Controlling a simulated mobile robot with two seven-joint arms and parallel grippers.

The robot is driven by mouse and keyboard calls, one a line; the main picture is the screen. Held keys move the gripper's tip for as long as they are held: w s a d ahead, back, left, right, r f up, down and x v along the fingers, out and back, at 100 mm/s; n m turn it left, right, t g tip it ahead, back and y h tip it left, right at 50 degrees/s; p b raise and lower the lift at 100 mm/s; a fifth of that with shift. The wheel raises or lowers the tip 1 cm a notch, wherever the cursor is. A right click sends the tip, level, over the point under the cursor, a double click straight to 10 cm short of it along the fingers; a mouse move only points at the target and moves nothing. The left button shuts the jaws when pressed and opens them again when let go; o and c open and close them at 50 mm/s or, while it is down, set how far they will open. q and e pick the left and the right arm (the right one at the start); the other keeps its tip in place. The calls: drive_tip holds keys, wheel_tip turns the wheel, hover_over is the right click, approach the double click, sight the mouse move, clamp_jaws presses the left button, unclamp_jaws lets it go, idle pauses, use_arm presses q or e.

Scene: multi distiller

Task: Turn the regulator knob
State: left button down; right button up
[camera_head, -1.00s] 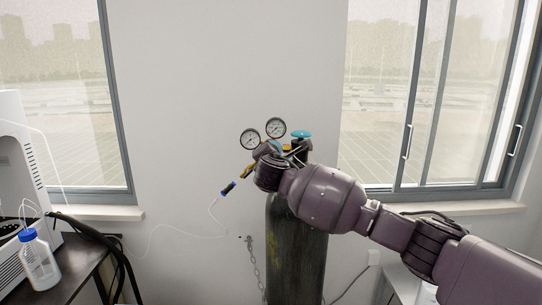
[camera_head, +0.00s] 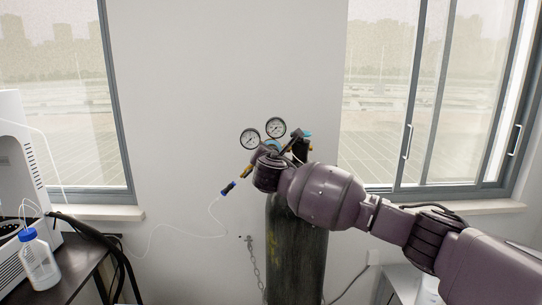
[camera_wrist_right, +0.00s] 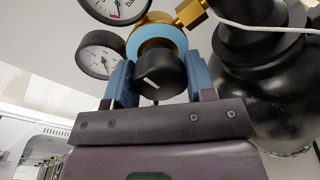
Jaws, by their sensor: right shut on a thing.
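The regulator knob (camera_wrist_right: 160,76) is black with a white mark and sits between the two blue fingers of my right gripper (camera_wrist_right: 160,84) in the right wrist view. The gripper is shut on it. A blue ring and brass body (camera_wrist_right: 155,38) lie behind the knob. Two round gauges flank the regulator; they show in the head view as the left gauge (camera_head: 250,139) and the right gauge (camera_head: 276,127). In the head view my right wrist (camera_head: 268,174) hides the knob. My left gripper is out of view.
The dark gas cylinder (camera_head: 296,252) stands against the wall, with a chain (camera_head: 256,265) beside it. Its teal valve handle (camera_head: 306,134) is partly covered. A thin white tube (camera_head: 185,231) runs left towards a bench with a blue-capped bottle (camera_head: 39,262).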

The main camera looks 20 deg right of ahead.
drive_tip(key=shift+f, duration=0.1)
drive_tip(key=o, duration=0.9)
drive_tip(key=b+v, duration=0.2)
drive_tip(key=v, duration=0.9)
